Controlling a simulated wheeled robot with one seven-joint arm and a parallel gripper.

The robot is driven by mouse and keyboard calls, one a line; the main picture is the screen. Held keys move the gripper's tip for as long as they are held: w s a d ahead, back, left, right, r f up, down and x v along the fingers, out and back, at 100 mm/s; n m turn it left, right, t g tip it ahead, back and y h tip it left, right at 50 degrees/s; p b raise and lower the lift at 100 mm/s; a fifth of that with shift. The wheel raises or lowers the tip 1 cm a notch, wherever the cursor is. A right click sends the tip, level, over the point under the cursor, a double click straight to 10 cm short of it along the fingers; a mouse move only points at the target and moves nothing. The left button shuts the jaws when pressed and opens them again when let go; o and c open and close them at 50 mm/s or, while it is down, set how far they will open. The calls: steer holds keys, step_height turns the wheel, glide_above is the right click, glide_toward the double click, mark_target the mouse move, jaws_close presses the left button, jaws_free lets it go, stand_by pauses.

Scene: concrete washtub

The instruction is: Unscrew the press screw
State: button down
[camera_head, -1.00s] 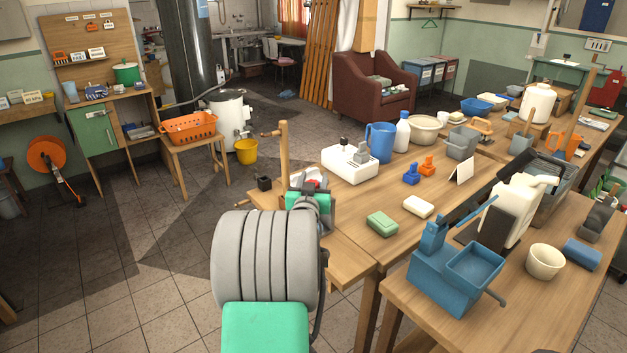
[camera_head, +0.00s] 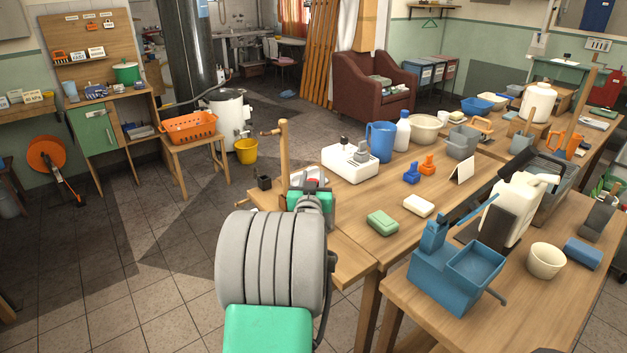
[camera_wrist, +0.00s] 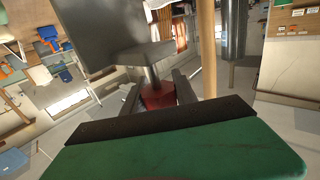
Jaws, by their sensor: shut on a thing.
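My gripper (camera_wrist: 158,98) is in the middle of the wrist view, its two dark fingers closed on the sides of a red part (camera_wrist: 157,96). A grey metal shaft (camera_wrist: 152,73) stands in line with the red part and meets a grey plate (camera_wrist: 146,54). I take the red part and shaft to be the press screw; its thread cannot be made out. In the head view a bit of the red part (camera_head: 314,181) shows just beyond my wrist, at the left end of the table. My arm hides most of the press and the fingertips there.
A wooden post (camera_head: 284,155) with a side handle stands close to my gripper. A white appliance (camera_head: 349,165), green block (camera_head: 383,222) and white block (camera_head: 418,205) lie to the right.

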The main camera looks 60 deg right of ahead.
steer(key=shift+w+a+f+n+t+y+b, duration=0.1)
steer(key=shift+w+a+n+t+y+b, duration=0.15)
steer(key=shift+n+t+y+b, duration=1.7)
steer(key=shift+w+a+r+n+t+y+b, duration=0.1)
steer(key=shift+w+a+n+t+y+b, duration=0.15)
steer(key=shift+n+t+y+b, duration=1.6)
steer(key=shift+w+a+f+n+t+y+b, duration=0.2)
steer(key=shift+n+t+y+b, duration=0.65)
steer(key=shift+b, duration=2.1)
steer(key=shift+w+r+m+t, duration=0.1)
steer(key=shift+r+m+t, duration=0.15)
steer(key=shift+t, duration=0.1)
steer(key=c, duration=1)
jaws_free()
steer(key=shift+o, duration=0.2)
steer(key=v, duration=0.8)
